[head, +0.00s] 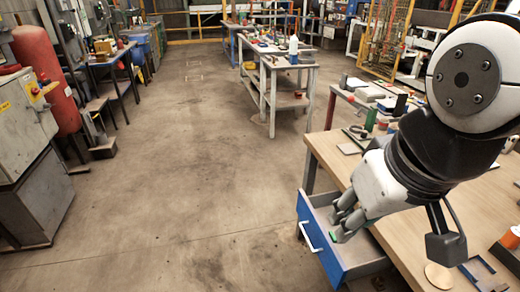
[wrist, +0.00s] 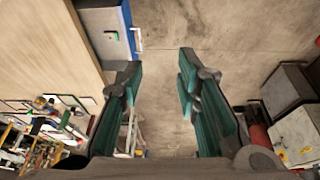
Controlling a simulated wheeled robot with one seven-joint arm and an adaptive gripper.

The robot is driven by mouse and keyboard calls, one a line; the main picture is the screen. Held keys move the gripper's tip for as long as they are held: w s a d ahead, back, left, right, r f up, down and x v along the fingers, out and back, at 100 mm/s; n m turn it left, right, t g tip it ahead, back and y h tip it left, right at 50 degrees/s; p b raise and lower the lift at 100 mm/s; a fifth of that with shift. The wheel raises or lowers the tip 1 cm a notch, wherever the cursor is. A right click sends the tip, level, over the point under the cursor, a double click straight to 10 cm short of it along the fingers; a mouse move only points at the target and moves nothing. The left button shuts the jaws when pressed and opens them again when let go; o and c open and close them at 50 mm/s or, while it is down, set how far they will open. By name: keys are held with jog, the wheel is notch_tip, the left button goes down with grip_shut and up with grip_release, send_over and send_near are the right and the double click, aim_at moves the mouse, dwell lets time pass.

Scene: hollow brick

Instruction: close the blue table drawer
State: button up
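The blue table drawer (head: 325,245) is pulled out from the wooden table, its white bar handle (head: 309,237) on the front facing left. In the wrist view the blue drawer front (wrist: 127,22) and handle (wrist: 138,39) are at the top, left of centre. My gripper (head: 343,218) appears over the drawer in the head view, its fingers hiding part of the inside. In the wrist view my gripper (wrist: 160,72) is open with empty floor between its fingers, and the handle lies beyond the left finger. I cannot tell whether it touches the drawer.
The wooden tabletop (head: 335,150) is right of the drawer, with an orange item (head: 510,237) near its right edge. A small green item (wrist: 112,34) shows inside the drawer. The floor (head: 200,190) left of the drawer is clear.

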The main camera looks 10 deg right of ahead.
jog(key=w+f+n+g+b, duration=0.1)
jog(key=w+f+b, duration=0.1)
jog(key=w+f, duration=0.1)
jog(key=w+d+f+n+g+h+b, duration=0.1)
jog(key=w+f+n+b, duration=0.1)
jog(key=w, duration=0.3)
jog(key=w+d+f+n+g+h+b, duration=0.1)
jog(key=w+f+g+b, duration=0.1)
jog(key=w+f+b, duration=0.2)
jog(key=shift+w+d+f+n, duration=0.2)
jog(key=shift+w+f+n, duration=0.15)
jog(key=shift+f, duration=0.25)
grip_shut()
jog(key=w+f+n+g+h+b, duration=0.4)
jog(key=w+f+b, duration=0.3)
jog(key=w+f, duration=0.4)
jog(key=n+t+h+b, duration=0.5)
jog(key=n+h+b, duration=0.5)
jog(key=h+b, duration=0.2)
send_near(303, 209)
jog(key=shift+m, duration=0.25)
jog(key=d+b, duration=0.1)
jog(key=d, duration=0.1)
jog(key=d+b, duration=0.3)
jog(key=d, duration=0.2)
jog(key=shift+w+f+b, duration=0.1)
jog(key=shift+w+b, duration=0.25)
jog(key=shift+w, duration=0.05)
